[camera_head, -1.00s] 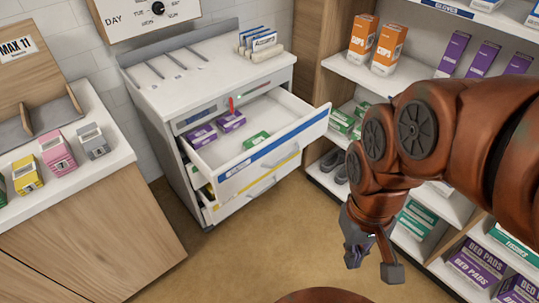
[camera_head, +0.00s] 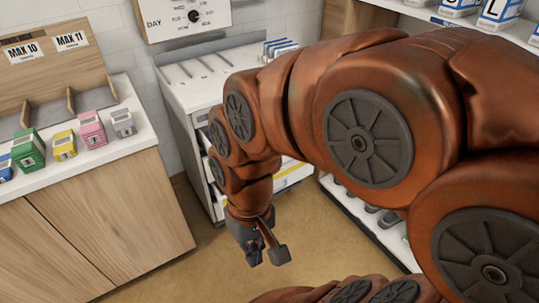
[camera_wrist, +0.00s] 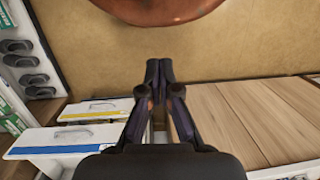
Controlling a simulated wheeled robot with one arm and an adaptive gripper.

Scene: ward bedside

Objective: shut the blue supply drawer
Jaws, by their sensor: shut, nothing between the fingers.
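The blue supply drawer, a white drawer with a blue stripe and a grey handle, shows its front (camera_wrist: 62,140) at the lower left of the wrist view. In the head view my arm hides most of it, so how far out it stands is hard to tell. My gripper (camera_wrist: 158,66) is shut and empty, pointing down over bare floor, to the right of the drawer front in the wrist view. In the head view my gripper (camera_head: 264,252) hangs in front of the drawer cabinet (camera_head: 190,98), apart from it.
A yellow-striped drawer (camera_wrist: 92,108) lies beside the blue one in the wrist view. A wooden counter (camera_head: 110,225) with several small cartons stands at the left. A supply shelf (camera_head: 355,222) stands at the right, partly behind my arm. Floor between them is clear.

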